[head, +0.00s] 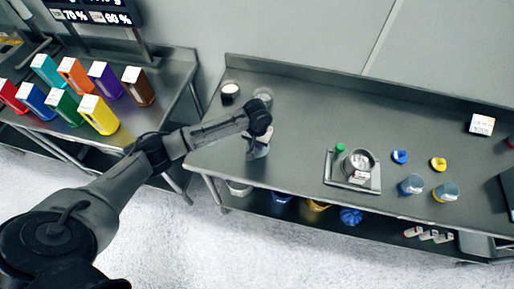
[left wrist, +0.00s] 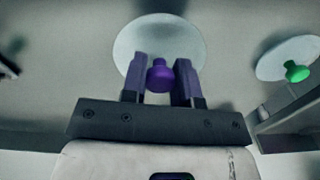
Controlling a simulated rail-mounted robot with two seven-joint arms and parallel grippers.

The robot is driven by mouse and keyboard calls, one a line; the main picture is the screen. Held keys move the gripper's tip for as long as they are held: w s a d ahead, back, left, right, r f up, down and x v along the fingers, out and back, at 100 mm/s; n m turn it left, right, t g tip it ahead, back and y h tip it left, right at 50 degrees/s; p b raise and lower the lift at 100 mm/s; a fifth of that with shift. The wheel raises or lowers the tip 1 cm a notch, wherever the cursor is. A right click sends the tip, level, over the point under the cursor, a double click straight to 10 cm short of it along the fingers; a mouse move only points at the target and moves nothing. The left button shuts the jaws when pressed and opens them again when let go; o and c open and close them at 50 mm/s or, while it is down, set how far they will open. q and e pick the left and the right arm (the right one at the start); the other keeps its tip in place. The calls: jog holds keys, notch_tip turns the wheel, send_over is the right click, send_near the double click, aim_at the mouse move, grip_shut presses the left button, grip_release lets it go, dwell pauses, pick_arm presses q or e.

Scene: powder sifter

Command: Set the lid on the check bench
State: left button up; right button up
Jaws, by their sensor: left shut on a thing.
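The lid is a pale round disc (left wrist: 128,48) with a purple knob (left wrist: 159,76) in the left wrist view. My left gripper (left wrist: 160,72) is shut on that knob, one finger on each side. In the head view my left gripper (head: 257,150) is over the left part of the grey bench (head: 300,125), near its front edge. There my arm hides most of the lid. I cannot tell whether the lid touches the bench top. My right gripper is not in view.
A green-knobbed lid (left wrist: 272,62) lies to the right; its green knob (head: 340,147) is beside a metal bowl (head: 357,163) on a tray. Coloured boxes (head: 99,115) stand on the left bench. The bench middle is clear.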

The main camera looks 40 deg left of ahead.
aim_at(257, 149)
pick_arm(q)
jog(key=shift+f, duration=2)
jog(key=shift+f, duration=0.15)
jog(key=o, duration=0.9)
notch_tip(257, 149, up, 12)
jog(key=shift+r+p, duration=0.15)
jog(key=shift+p, duration=0.25)
